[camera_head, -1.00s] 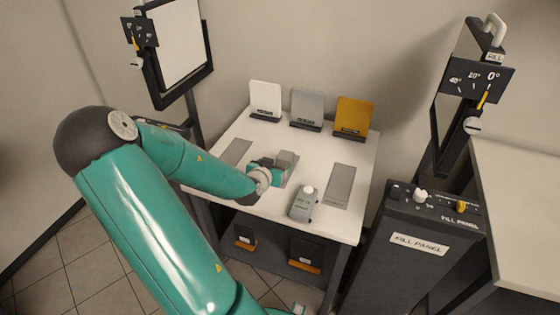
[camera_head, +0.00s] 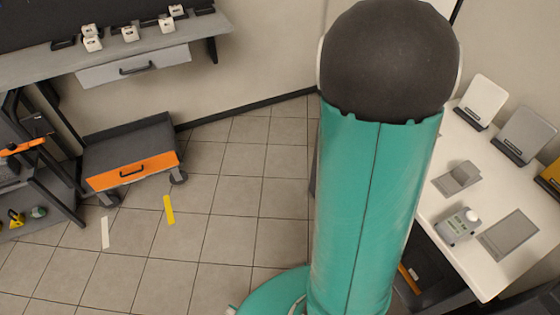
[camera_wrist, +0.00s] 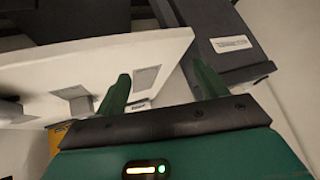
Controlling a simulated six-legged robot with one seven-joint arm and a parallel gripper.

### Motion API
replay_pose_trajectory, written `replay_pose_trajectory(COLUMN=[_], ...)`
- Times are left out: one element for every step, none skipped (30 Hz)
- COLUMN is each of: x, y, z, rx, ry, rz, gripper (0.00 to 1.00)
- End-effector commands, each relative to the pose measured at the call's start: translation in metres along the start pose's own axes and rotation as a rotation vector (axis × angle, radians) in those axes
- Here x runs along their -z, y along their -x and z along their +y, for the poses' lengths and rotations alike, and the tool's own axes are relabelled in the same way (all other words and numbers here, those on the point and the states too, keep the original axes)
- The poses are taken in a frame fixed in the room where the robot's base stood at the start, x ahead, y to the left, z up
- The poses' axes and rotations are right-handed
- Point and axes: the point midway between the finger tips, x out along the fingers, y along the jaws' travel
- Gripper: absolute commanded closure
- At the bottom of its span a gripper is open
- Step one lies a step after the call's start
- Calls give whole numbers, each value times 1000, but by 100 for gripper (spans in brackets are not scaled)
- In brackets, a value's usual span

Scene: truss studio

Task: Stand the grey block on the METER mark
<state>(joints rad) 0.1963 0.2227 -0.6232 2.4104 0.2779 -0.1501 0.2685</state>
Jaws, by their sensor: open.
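The grey block (camera_head: 464,172) stands on a darker grey rectangular mark (camera_head: 443,185) on the white table (camera_head: 472,255). I cannot read any label on that mark. A grey meter-like device (camera_head: 457,224) with a white dome stands just in front of the block. To its right lies another bare grey mark (camera_head: 509,234). My gripper (camera_wrist: 163,88) shows in the wrist view with its two green fingers apart and nothing between them. It is away from the table top, which appears beyond the fingers. In the head view my gripper is hidden.
White, grey and ochre cards stand in dark holders (camera_head: 506,150) along the table's back. A dark panel box (camera_wrist: 230,45) stands beside the table in the wrist view. An orange-fronted cart (camera_head: 132,160) stands at left.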

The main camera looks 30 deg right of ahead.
Motion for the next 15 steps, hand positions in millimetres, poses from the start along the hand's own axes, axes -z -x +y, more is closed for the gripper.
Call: replay_pose_trajectory(x=[-10, -16, -26, -32, -39, -49, -55, -62, -71, -77, -84, -92, -98, -104, -112], y=[20, 31, 48, 61, 74, 94, 108, 123, 144, 160, 176, 196, 212, 228, 248], z=[-29, -44, -62, -75, -86, -101, -110, -118, -128, -134, -139, -144, -147, -148, -149], rx=[70, 105, 151, 183, 216, 258, 289, 317, 354, 381, 406, 437, 458, 478, 501], ry=[37, 66, 106, 137, 173, 221, 259, 299, 353, 396, 441, 500, 546, 594, 656], rz=[-48, -77, -115, -141, -165, -196, -217, -235, -259, -273, -286, -301, -310, -317, -324], gripper=[28, 28, 28, 28, 28, 28, 28, 28, 28, 28, 28, 28, 28, 28, 28])
